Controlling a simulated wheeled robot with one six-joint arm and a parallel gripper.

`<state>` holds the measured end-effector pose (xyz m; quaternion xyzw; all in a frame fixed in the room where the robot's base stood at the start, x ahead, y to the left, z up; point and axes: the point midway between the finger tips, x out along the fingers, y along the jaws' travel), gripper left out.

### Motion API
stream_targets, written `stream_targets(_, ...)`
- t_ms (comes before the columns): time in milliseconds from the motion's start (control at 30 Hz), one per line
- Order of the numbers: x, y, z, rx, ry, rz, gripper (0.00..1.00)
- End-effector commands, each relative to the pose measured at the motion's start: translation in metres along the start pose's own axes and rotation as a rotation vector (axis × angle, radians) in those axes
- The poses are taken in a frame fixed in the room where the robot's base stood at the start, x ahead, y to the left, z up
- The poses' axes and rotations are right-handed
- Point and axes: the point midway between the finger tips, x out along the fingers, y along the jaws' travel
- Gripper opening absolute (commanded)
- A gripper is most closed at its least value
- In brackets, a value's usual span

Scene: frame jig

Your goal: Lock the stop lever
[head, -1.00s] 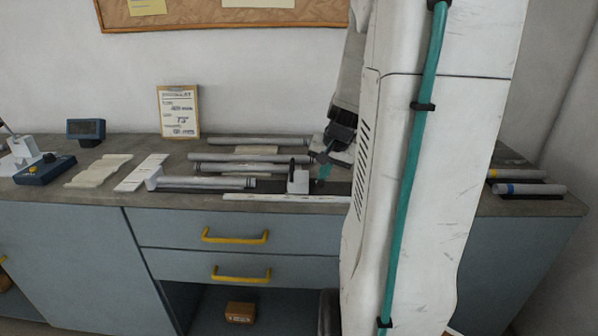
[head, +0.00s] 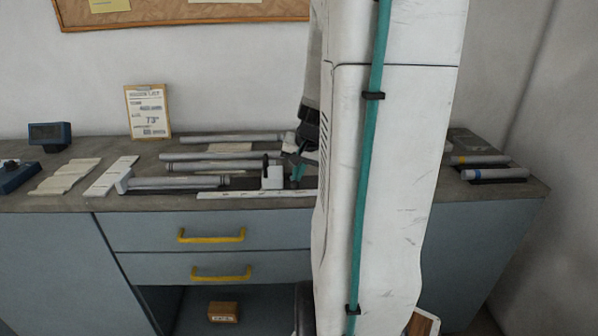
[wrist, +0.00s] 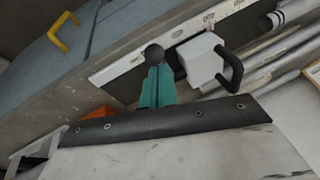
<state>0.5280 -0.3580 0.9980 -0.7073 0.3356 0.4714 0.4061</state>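A white stop block (head: 272,178) with a black upright handle stands on the rail at the bench's front. In the wrist view the block (wrist: 203,60) and its black looped handle (wrist: 234,72) are just right of my fingers. A black ball knob (wrist: 154,54), apparently a lever's end, sits at my fingertips, left of the block. My gripper (wrist: 156,82) has its teal fingers close together, seemingly shut. Whether they touch or pinch anything below the knob is hidden. In the head view my gripper (head: 299,170) is right of the block, and the knob cannot be made out.
Several grey tubes (head: 215,156) lie behind the block. A pale scale strip (head: 240,194) runs along the bench's front edge. Pale slats (head: 110,177) lie at left, and two banded tubes (head: 495,174) at right. A clipboard sign (head: 148,112) leans on the wall.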

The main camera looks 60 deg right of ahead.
Motion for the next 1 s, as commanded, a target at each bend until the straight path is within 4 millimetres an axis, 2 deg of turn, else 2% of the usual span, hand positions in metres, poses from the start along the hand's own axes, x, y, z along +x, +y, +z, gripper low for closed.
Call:
stream_targets(67,0.003,0.001,0.008,0.000,-0.022,0.001,0.00)
stream_targets(267,-0.010,-0.001,-0.002,-0.004,-0.015,0.000,0.00)
stream_targets(400,-0.034,-0.005,-0.020,-0.009,-0.005,-0.003,0.00)
stream_targets(700,-0.101,0.000,-0.004,-0.007,-0.001,-0.002,0.00)
stream_targets(833,-0.119,0.001,0.000,-0.007,-0.002,-0.002,0.00)
stream_targets(1000,-0.129,0.001,0.003,-0.008,-0.004,-0.003,0.00)
